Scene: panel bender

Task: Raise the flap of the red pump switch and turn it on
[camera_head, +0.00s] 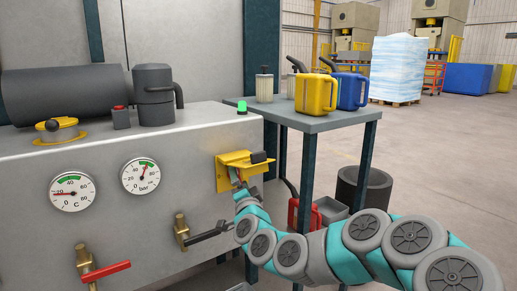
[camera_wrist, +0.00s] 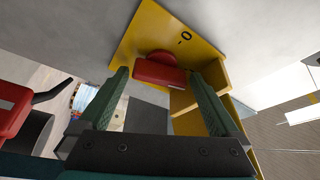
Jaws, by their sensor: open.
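The yellow switch housing (camera_head: 224,183) is on the front of the grey machine cabinet, near its right edge. In the wrist view, its yellow plate (camera_wrist: 143,35) bears a red switch knob (camera_wrist: 160,72) and a "0" mark. The knob is uncovered. A yellow flap (camera_head: 234,158) with a black end piece stands out at the top of the housing. My gripper (camera_head: 237,179) is open just below the flap, in front of the housing. In the wrist view, its two green fingers (camera_wrist: 159,78) are on either side of the knob; contact cannot be told.
A black-handled valve (camera_head: 207,234) and a red-handled valve (camera_head: 105,275) project below. A side table (camera_head: 312,123) with yellow and blue cans stands to the right. A red can (camera_head: 293,214) and a dark bin (camera_head: 373,190) are beneath and beside it. Open floor lies farther right.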

